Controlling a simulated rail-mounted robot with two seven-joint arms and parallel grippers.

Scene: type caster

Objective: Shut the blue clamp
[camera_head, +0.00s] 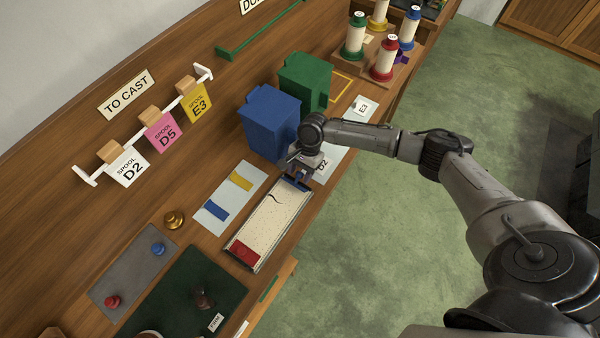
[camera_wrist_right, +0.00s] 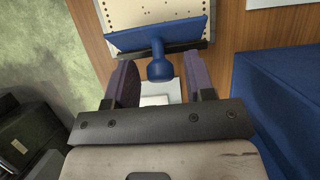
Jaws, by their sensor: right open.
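The blue clamp (camera_head: 296,183) sits at the far end of a long tray (camera_head: 262,232) that holds a cream strip with small holes. In the right wrist view the clamp shows as a wide blue plate (camera_wrist_right: 155,34) with a round blue knob (camera_wrist_right: 159,70) facing my gripper. My right gripper (camera_head: 302,168) is at the clamp. Its two dark fingers (camera_wrist_right: 160,80) are open, one on each side of the knob, with gaps visible on both sides. The head view hides part of the clamp behind the gripper. My left gripper is not in view.
A blue bin (camera_head: 268,120) stands close beside my right gripper, with a green bin (camera_head: 305,82) behind it. A red block (camera_head: 243,251) lies at the tray's near end. A pale card (camera_head: 229,198) with blue and yellow pieces lies left of the tray.

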